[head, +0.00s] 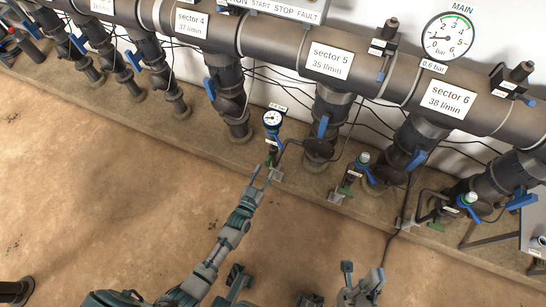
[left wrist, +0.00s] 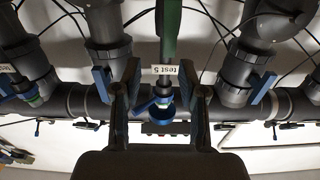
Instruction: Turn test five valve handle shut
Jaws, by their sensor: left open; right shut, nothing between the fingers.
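The test 5 valve is a small fitting with a white "test 5" label (left wrist: 165,70), a green part (left wrist: 169,35) and a blue handle (left wrist: 147,104). In the left wrist view it appears between the fingers of my left gripper (left wrist: 163,92), which is open with no visible grip on the handle. In the head view my left gripper (head: 262,174) reaches up to the small green-bodied fitting (head: 269,160) below the round gauge (head: 272,119). The handle's exact angle is hard to tell there. My right gripper (head: 362,287) is low in the head view, shut and empty, away from the pipes.
The large grey manifold pipe (head: 270,45) carries sector labels and downpipes with blue handles (head: 323,126). Other small valves (head: 350,178) stand to the right. Black cables hang behind. The brown floor (head: 120,200) in front is mostly clear.

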